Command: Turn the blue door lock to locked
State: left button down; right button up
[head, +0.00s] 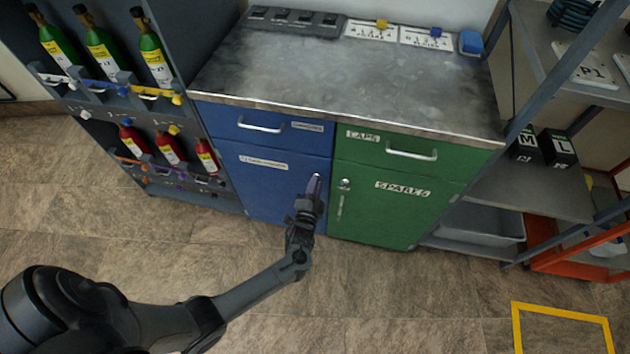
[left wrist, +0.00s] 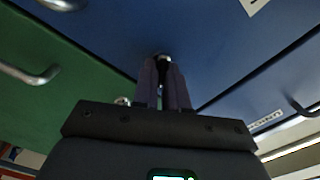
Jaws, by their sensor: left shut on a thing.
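The blue door (head: 265,185) is the lower front of the blue cabinet, and it looks closed. My left gripper (head: 316,182) reaches its upper right corner and hides the blue door lock in the head view. In the left wrist view, the fingertips of my left gripper (left wrist: 163,68) are shut on the small silver lock (left wrist: 162,57) on the blue face (left wrist: 215,35). Only the lock's top edge shows between the fingers, so I cannot tell which way it is turned. My right gripper is not in view.
The green SPARES door (head: 385,212) stands right beside the blue one, with its own lock (head: 345,184) and handle (head: 340,207). The blue drawer handle (head: 261,126) sticks out above. A bottle rack (head: 130,170) stands at the left. The floor (head: 390,290) in front is clear.

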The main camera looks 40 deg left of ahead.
pick_arm(q)
jog(key=shift+m+p, duration=1.2)
jog(key=shift+m, duration=1.7)
jog(key=shift+f, duration=0.1)
jog(key=c, duration=1.2)
grip_release()
jog(key=shift+o, duration=0.2)
jog(key=shift+s, duration=0.1)
jog(key=p+v, duration=0.3)
jog(key=v, duration=0.7)
jog(key=shift+s+d, duration=0.25)
